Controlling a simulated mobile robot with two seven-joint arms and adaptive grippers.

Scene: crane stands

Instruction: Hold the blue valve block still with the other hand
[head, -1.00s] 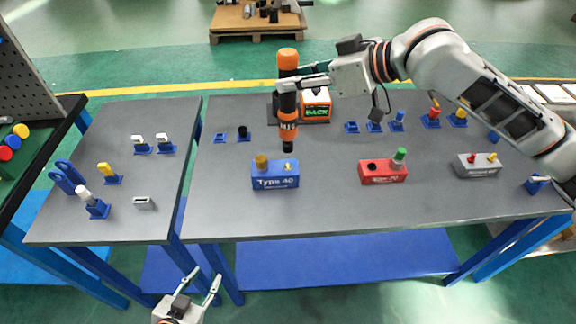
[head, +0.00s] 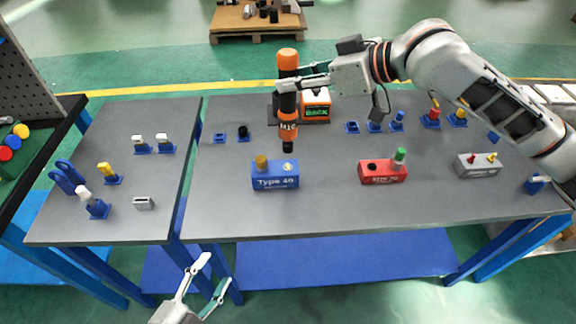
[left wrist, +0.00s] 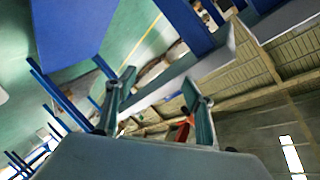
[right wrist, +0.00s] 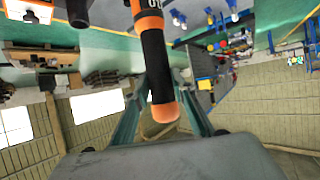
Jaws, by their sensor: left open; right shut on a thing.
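The blue valve block (head: 275,177), marked "Type 40", stands on the grey table with a brass knob on its top left. My right gripper (head: 288,84) is shut on an orange and black power screwdriver (head: 288,112). It holds the screwdriver upright, with the tip a little above and behind the block's right part. The screwdriver also shows between the fingers in the right wrist view (right wrist: 157,70). My left gripper (head: 209,279) is open and empty, below the table's front edge at the lower left, apart from the block. The left wrist view shows only its fingers (left wrist: 158,105) and the surroundings.
A red block (head: 382,173) and a grey block (head: 478,166) stand to the right. Small blue holders line the table's back, near an orange-and-white box (head: 316,106). A side table (head: 120,200) carries several parts. The table front (head: 320,215) is clear.

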